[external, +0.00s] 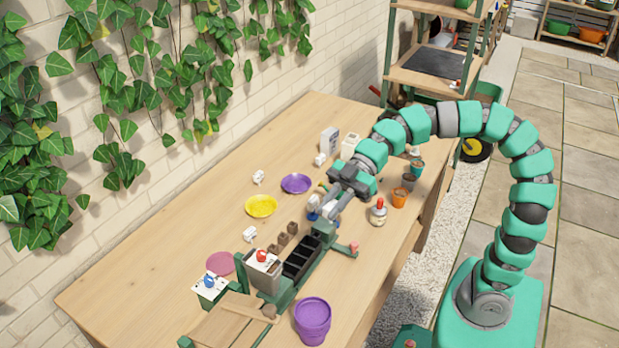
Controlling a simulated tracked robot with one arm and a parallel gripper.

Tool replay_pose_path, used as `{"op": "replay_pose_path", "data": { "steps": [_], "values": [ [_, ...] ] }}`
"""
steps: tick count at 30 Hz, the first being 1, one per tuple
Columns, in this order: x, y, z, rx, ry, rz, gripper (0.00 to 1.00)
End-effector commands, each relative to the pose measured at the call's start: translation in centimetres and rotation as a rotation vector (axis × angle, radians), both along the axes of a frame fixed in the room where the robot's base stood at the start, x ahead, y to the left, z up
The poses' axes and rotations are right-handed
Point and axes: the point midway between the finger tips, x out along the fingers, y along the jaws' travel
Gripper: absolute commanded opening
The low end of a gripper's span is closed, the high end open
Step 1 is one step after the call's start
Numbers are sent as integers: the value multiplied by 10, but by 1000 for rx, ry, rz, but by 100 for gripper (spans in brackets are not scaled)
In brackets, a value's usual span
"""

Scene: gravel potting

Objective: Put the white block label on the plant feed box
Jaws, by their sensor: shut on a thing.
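My gripper (325,209) is over the middle of the table, low, right of the purple saucer. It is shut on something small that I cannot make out. A small blue and white thing (313,206) shows at the fingertips; whether it is held or stands behind them I cannot tell. Small white blocks lie on the table: one (258,177) near the wall, one (249,233) below the yellow saucer, one (320,159) by the boxes. A grey box (329,140) and a white box (349,145) stand upright at the back; which is plant feed is unreadable.
A yellow saucer (261,206) and a purple saucer (296,183) lie left of my gripper. A black seed tray (302,257) and purple pot (312,320) are in front. A red-topped bottle (378,213) and orange pot (400,197) stand right. The table's left rear is clear.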

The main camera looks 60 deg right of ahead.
Motion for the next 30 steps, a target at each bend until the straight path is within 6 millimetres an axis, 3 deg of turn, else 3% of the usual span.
{"op": "replay_pose_path", "data": {
  "steps": [8, 15, 24, 30],
  "values": [
    [93, -68, 3, -1, -1, -233, 0],
    [170, -151, 2, -1, -2, -459, 0],
    [242, -271, -3, -4, -1, -739, 0],
    [275, -359, -5, -4, -3, -923, 0]
  ]
}}
